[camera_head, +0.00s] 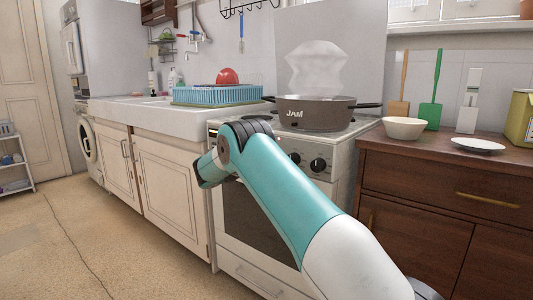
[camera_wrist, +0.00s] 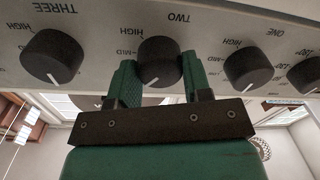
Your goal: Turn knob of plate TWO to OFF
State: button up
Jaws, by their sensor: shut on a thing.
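In the wrist view, which shows the panel upside down, the dark round knob of plate TWO (camera_wrist: 160,62) sits between the two green fingers of my gripper (camera_wrist: 161,72). My gripper is shut on this knob, one finger on each side. Its white pointer line points down and slightly left in the picture. The labels TWO, HIGH and MID show around it; its OFF mark cannot be read. In the head view, my arm covers part of the white stove's (camera_head: 260,225) front, and my fingers and this knob cannot be made out.
The knobs of plate THREE (camera_wrist: 52,57) and plate ONE (camera_wrist: 248,68) flank the held knob closely. A steaming dark pot marked JAM (camera_head: 315,115) stands on the stove. A wooden dresser (camera_head: 415,190) is at right with a bowl (camera_head: 404,128). Open floor lies at left.

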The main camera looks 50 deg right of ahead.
jog(key=shift+w+r+n+p, duration=0.1)
jog(key=shift+w+n+p, duration=0.05)
jog(key=shift+n+p, duration=3.35)
jog(key=shift+n, duration=0.3)
jog(key=o, duration=0.9)
